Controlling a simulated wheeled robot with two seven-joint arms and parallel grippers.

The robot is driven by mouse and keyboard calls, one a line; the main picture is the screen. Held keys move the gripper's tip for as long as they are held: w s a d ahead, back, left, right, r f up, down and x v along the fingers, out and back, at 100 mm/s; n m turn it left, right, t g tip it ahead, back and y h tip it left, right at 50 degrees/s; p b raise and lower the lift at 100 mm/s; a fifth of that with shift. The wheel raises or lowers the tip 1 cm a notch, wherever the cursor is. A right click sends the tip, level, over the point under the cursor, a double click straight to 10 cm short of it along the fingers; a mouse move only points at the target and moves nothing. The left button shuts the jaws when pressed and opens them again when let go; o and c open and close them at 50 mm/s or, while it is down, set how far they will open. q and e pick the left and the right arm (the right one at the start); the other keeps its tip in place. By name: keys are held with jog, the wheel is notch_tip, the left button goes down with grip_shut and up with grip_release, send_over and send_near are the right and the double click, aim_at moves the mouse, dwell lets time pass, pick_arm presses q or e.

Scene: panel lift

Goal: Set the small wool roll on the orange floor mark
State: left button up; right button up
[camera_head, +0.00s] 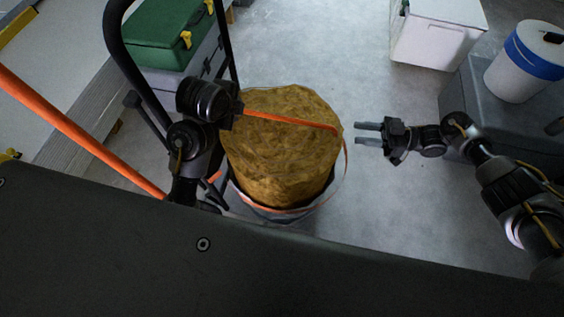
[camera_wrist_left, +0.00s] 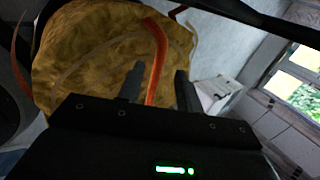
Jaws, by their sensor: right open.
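The wool roll (camera_head: 280,155) is a thick yellow-brown cylinder standing upright with a pale wrapping round its lower part. An orange strap (camera_head: 290,121) crosses its top and hangs down its right side. My left gripper (camera_head: 238,110) is at the roll's upper left edge, by the strap's left end. In the left wrist view the fingers of this gripper (camera_wrist_left: 160,80) stand apart, with the strap (camera_wrist_left: 157,60) showing between them and the roll (camera_wrist_left: 95,55) behind. My right gripper (camera_head: 368,133) is open and empty, just right of the roll. I see no orange floor mark.
A black tubular frame (camera_head: 115,45) stands left of the roll, near a green-lidded case (camera_head: 160,30). An orange bar (camera_head: 80,130) slants across the left. A white box (camera_head: 435,35) and a white tub with blue band (camera_head: 525,65) are at upper right. Grey floor (camera_head: 330,50) is clear behind the roll.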

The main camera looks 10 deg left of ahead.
aim_at(334, 129)
pick_arm(q)
jog(key=x, duration=0.6)
pick_arm(e)
jog(key=a, duration=0.5)
jog(key=s+a, duration=0.1)
jog(key=a, duration=0.2)
jog(key=shift+a, duration=0.3)
pick_arm(q)
jog(key=shift+s, duration=0.1)
grip_shut()
pick_arm(e)
grip_shut()
jog(key=shift+w, duration=0.1)
pick_arm(q)
jog(key=shift+r, duration=0.2)
pick_arm(e)
jog(key=shift+r, duration=0.2)
